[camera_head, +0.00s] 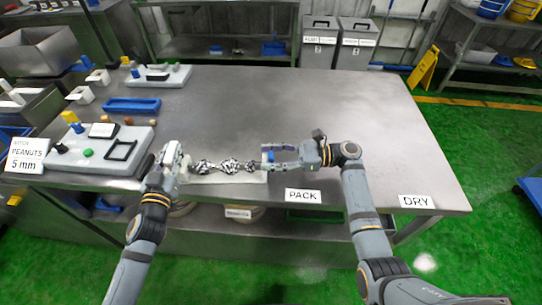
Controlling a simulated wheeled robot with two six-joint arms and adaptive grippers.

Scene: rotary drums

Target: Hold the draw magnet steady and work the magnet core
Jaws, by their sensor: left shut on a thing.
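The draw magnet (230,166) appears as a row of dark and silver clumps in a line between my grippers, over a pale tray or mat (228,179) at the table's front edge. My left gripper (177,160) is at its left end and is shut on it; the gripped part is mostly hidden. My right gripper (266,157) points left at the other end. Its fingers are spread, with a small blue piece (270,156) between or beside the tips. I cannot tell whether this is the magnet core's knob, or whether the fingers touch it.
A grey panel with knobs (100,165) stands left of my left gripper. A blue tray (132,106) and a second panel (155,76) lie behind it. PACK (303,196) and DRY (416,202) labels mark the front edge. The table (350,105) is clear at centre and right.

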